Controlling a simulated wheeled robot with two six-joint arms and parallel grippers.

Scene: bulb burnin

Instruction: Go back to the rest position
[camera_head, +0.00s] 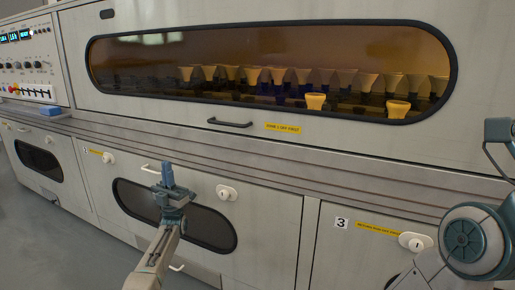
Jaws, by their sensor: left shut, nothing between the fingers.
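My left gripper (167,176) is in front of the lower cabinet doors. Its fingers are together and empty, pointing up in the picture. It overlaps the upper edge of a dark oval window (206,229) in the lower door; I cannot tell the gap to the door. My right arm shows at the right edge, with a round grey-teal joint (473,241). The right gripper's fingers are not visible in this view.
A large grey cabinet has an amber window (260,70) with several bulbs behind it. Its handle (230,122) and lower latches (227,192) (417,242) stick out. A control panel (25,62) is at far left. Open floor (40,235) shows at lower left.

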